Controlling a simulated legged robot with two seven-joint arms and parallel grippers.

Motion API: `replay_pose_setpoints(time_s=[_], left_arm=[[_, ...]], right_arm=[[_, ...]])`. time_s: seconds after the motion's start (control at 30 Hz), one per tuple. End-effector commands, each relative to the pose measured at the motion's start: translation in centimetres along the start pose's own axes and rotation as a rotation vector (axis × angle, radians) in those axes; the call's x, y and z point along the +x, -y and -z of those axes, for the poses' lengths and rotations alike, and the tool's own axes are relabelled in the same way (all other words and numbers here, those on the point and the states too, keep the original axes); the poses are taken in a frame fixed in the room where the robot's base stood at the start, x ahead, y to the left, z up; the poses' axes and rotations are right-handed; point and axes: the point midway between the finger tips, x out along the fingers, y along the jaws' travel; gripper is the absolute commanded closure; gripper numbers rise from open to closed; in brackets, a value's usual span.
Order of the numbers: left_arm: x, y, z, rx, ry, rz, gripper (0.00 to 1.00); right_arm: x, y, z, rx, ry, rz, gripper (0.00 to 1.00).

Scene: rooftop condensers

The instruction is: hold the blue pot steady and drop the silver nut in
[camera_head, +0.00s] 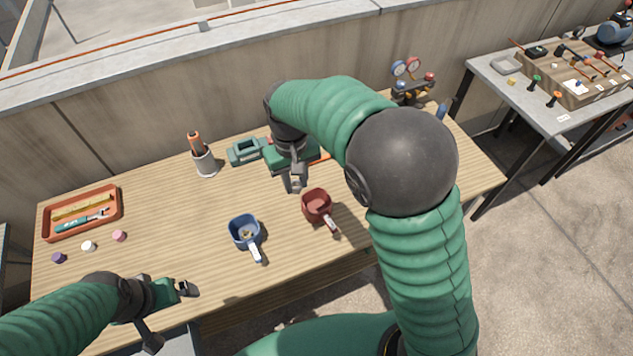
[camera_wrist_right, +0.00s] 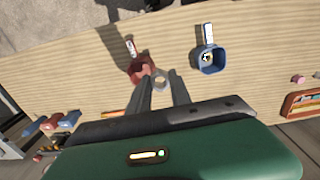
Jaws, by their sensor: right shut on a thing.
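The blue pot (camera_head: 234,238) stands upright on the wooden table, its pale handle pointing toward the front edge. Small items lie inside it; it also shows in the wrist view (camera_wrist_right: 212,70). My right gripper (camera_head: 294,185) is above the table, behind and right of the blue pot. In the wrist view its fingers (camera_wrist_right: 162,92) are shut on the silver nut (camera_wrist_right: 160,77), a ring-like piece at the tips. I cannot make out the nut clearly in the head view. My left gripper (camera_head: 172,315) is open and empty, apart from the pot, at the table's front left.
A red pot (camera_head: 316,207) stands right of the blue pot, near my right gripper. An orange tray (camera_head: 112,213) with tools, several small caps (camera_head: 119,236), a tool cup (camera_head: 205,163) and a green case (camera_head: 243,152) are around.

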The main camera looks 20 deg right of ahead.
Motion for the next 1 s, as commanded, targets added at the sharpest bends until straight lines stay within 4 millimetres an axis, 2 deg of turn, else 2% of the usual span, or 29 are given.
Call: replay_pose_setpoints(time_s=[0.03, 0.1, 0.2, 0.3, 0.37, 0.47, 0.57, 0.9, 1.0], left_arm=[[0.0, 0.0, 0.0, 0.0, 0.0, 0.0, 0.0], [0.0, 0.1, 0.0, 0.0, 0.0, 0.0, 0.0], [0.0, 0.1, 0.0, 0.0, 0.0, -0.001, 0.0], [0.0, 0.1, 0.0, 0.0, 0.0, -0.001, 0.0], [0.0, 0.1, 0.0, 0.0, -0.001, -0.001, 0.0], [-0.1, 0.1, -0.1, 0.0, -0.001, 0.0, 0.0], [-0.1, 0.0, -0.1, 0.0, -0.001, 0.0, 0.0], [0.0, 0.1, 0.0, 0.0, 0.0, 0.0, 0.0], [0.0, 0.1, 0.0, 0.0, -0.001, 0.0, 0.0]], right_arm=[[0.6, 2.2, 1.4, -0.019, 0.0, -0.003, 1.0], [1.4, 5.3, 3.0, -0.035, 0.001, -0.004, 1.0], [2.6, 9.7, 4.7, -0.05, 0.001, 0.0, 1.0], [3.5, 13.0, 5.5, -0.059, 0.001, 0.006, 1.0], [3.9, 14.2, 5.7, -0.061, 0.002, 0.01, 1.0], [4.3, 15.1, 5.8, -0.061, 0.002, 0.013, 1.0], [5.3, 15.1, 5.8, -0.06, 0.003, 0.014, 1.0], [12.6, 15.2, 5.8, -0.061, 0.005, 0.013, 1.0], [14.0, 15.3, 5.8, -0.061, 0.004, 0.013, 1.0]])
